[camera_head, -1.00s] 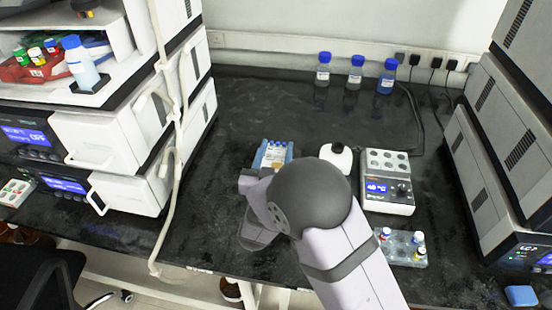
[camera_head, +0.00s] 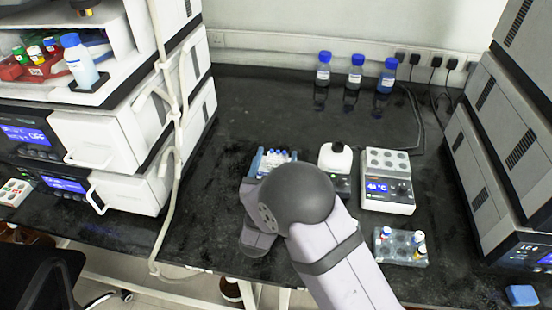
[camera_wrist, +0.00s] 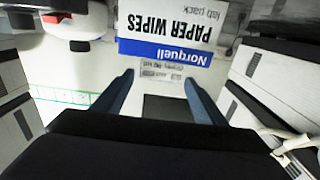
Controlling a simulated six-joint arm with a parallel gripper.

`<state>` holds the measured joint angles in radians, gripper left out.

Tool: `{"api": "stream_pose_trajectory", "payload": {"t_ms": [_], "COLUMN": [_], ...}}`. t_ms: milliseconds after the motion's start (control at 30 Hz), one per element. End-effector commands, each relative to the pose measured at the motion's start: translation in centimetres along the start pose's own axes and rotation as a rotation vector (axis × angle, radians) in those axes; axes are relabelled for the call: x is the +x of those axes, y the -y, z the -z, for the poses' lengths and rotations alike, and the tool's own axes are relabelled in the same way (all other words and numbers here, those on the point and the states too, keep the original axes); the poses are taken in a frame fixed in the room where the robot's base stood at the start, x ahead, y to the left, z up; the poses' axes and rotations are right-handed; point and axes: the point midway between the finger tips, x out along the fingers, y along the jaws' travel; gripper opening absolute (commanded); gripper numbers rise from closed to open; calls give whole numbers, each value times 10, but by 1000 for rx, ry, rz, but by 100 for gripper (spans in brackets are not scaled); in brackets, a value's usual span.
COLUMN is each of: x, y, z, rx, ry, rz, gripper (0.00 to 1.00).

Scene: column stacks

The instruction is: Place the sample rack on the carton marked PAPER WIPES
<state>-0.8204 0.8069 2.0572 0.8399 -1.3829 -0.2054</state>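In the head view a blue rack (camera_head: 270,162) with several blue-capped tubes stands out just beyond my arm, which hides its near side. I cannot tell what supports it. The PAPER WIPES carton (camera_wrist: 168,30) shows upside down in the wrist view, a white carton with a blue Norquell band, ahead of my fingers. I cannot make it out in the head view. My gripper (camera_wrist: 160,76) has its two blue-grey fingers spread apart in the wrist view, with no object visible between them. In the head view the gripper is hidden behind my arm.
A white-topped device (camera_head: 335,158) and a heater block (camera_head: 388,182) stand right of the rack. A clear tray with vials (camera_head: 400,247) is nearer. Several blue-capped bottles (camera_head: 355,72) line the back.

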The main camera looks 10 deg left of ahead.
Motion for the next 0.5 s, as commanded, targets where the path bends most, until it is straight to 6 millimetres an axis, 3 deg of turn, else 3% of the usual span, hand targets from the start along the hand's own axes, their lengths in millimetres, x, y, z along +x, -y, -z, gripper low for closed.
{"api": "stream_pose_trajectory", "payload": {"t_ms": [267, 500], "x": [0, -29], "y": [0, 1], "z": [5, 2], "rx": [0, -1], "ry": [0, 1], "rz": [0, 4], "gripper": [65, 65]}}
